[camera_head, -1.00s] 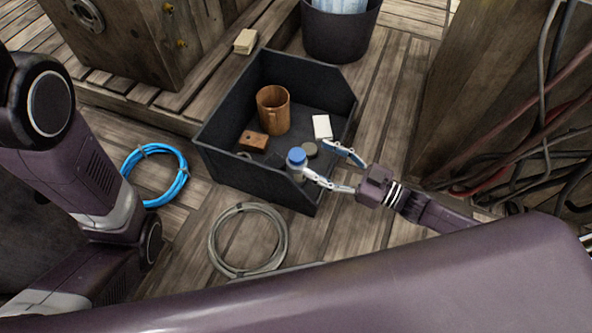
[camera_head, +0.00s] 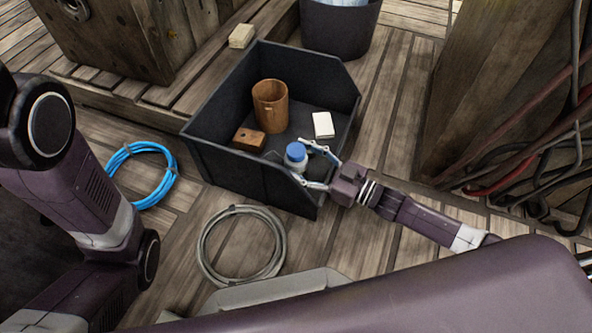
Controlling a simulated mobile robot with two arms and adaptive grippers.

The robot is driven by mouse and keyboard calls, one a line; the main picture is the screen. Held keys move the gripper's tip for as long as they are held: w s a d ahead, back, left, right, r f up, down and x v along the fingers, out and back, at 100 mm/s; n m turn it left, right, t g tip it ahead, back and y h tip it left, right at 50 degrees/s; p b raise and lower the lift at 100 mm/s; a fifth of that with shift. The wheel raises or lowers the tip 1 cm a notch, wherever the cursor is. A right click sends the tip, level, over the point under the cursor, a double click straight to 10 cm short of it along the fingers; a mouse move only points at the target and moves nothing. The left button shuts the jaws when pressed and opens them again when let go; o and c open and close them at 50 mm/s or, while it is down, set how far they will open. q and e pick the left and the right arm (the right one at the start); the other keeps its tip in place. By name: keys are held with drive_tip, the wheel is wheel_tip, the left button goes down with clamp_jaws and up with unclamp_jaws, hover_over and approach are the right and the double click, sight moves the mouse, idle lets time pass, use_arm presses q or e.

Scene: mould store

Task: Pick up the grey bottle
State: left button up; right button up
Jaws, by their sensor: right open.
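The grey bottle (camera_head: 299,166) with a blue cap stands upright inside the dark open-fronted bin (camera_head: 230,170), near its low front side. My right gripper (camera_head: 301,160) comes in from the right, open. One finger is on the far right side of the bottle and the other on its near side, so the bottle is between them. I cannot tell whether either finger touches it. The lower part of the bottle is partly hidden by the near finger and the bin's edge. My left arm is at the left; its gripper is out of view.
A blue coil (camera_head: 143,176) and a grey coil (camera_head: 242,246) lie on the planks. A dark bucket (camera_head: 338,30) stands behind; cables (camera_head: 530,150) hang at right.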

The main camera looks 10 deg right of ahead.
drive_tip(key=shift+w+a, duration=0.1)
drive_tip(key=shift+a, duration=0.05)
drive_tip(key=c, duration=1.2)
drive_tip(key=shift+c, duration=0.6)
drive_tip(key=shift+r, duration=0.15)
